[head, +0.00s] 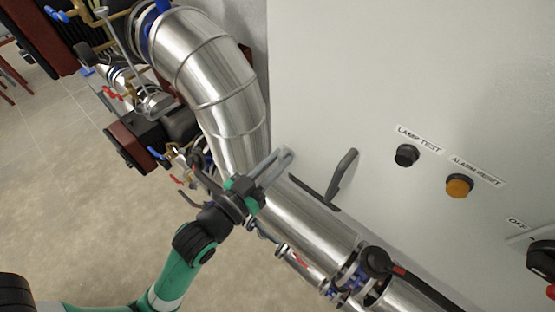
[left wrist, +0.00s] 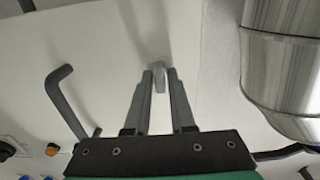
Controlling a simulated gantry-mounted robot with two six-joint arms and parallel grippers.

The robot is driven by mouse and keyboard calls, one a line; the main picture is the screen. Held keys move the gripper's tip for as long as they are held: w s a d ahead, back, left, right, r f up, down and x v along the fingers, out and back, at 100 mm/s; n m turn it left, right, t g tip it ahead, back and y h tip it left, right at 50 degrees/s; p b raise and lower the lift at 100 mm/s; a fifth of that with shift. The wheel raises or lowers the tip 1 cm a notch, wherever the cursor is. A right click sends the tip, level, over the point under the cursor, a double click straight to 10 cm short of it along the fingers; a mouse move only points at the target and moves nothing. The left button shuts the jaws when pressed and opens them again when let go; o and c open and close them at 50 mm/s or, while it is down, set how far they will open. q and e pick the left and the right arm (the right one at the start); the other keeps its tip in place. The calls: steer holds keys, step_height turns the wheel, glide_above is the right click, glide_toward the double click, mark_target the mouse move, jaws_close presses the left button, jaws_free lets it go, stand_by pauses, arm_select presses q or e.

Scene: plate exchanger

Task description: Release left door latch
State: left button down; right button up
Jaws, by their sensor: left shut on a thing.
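The grey-white cabinet door (head: 330,70) fills the right of the head view. A small pale grey latch (left wrist: 160,72) shows near the left edge of the door in the left wrist view. My left gripper (head: 282,160) reaches the cabinet's left edge. In the left wrist view its two fingers (left wrist: 160,85) are closed on the latch, one on each side. The fingers largely hide the latch in the head view. A dark bent handle (head: 343,178) stands out from the door beside the gripper, apart from it; it also shows in the left wrist view (left wrist: 62,95). My right gripper is not in view.
A large shiny pipe (head: 215,75) runs close beside the cabinet and under my left arm. Valves and small pipes (head: 180,155) crowd its left side. A black button (head: 407,155), an orange button (head: 459,185) and a rotary switch (head: 543,260) sit on the cabinet. Floor shows at left.

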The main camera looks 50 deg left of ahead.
arm_select(q)
steer(key=n, duration=0.3)
steer(key=shift+n+p, duration=0.35)
steer(key=shift+n, duration=0.05)
steer(key=n, duration=0.4)
steer(key=shift+n, duration=0.3)
steer(key=n, duration=0.4)
steer(key=shift+p, duration=0.3)
steer(key=shift+n, duration=2.8)
steer(key=c, duration=0.8)
jaws_free()
steer(key=shift+c, duration=0.2)
